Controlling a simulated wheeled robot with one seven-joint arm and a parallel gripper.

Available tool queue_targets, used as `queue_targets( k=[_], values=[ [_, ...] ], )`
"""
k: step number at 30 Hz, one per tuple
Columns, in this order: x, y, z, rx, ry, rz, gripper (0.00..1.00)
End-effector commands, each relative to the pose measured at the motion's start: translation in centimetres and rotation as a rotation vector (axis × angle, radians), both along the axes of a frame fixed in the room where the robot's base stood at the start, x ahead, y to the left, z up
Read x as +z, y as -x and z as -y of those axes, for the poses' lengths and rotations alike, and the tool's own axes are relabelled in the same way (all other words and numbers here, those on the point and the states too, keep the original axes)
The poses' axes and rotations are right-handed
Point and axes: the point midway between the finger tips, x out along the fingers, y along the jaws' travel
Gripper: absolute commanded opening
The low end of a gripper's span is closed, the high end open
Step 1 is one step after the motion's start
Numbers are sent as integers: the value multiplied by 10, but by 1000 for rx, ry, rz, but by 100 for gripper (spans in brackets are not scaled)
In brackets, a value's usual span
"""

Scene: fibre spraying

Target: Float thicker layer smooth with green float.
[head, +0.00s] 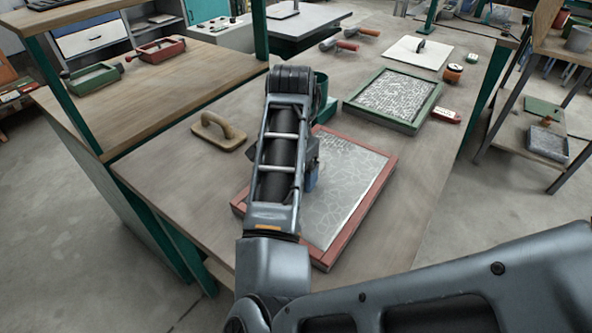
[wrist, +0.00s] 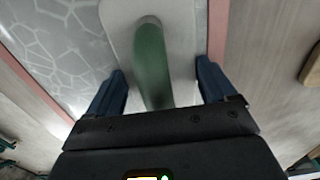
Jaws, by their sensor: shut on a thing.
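My gripper (wrist: 160,85) has blue fingers on either side of the green float's handle (wrist: 150,65) and is shut on it. The float's pale grey plate (wrist: 188,45) is over the red-framed tray, close to one rim. Whether it touches the layer is unclear. The red-framed tray (head: 350,222) lies on the bench under my arm; its grey layer (head: 345,185) shows a pale web pattern, also in the wrist view (wrist: 50,40). In the head view my arm hides the float; one blue finger (head: 312,178) shows. A green-framed tray (head: 412,127) behind holds a rough, white-flecked layer (head: 395,95).
A wooden-handled float (head: 218,131) lies left of my arm. A green container (head: 325,98) stands just behind it. The bench's front left is clear.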

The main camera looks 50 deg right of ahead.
Motion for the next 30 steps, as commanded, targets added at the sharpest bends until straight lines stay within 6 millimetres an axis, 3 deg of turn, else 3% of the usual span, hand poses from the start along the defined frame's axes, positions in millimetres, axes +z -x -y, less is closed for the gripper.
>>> queue_targets(
  k=[1, 6, 15, 30],
  values=[
    [-7, -2, -11, 13, -20, -6, 38],
    [-9, -1, -22, 10, -22, -7, 38],
    [-8, -1, -23, 6, -23, -7, 37],
    [40, -2, -20, 6, -13, 0, 37]
  ],
)
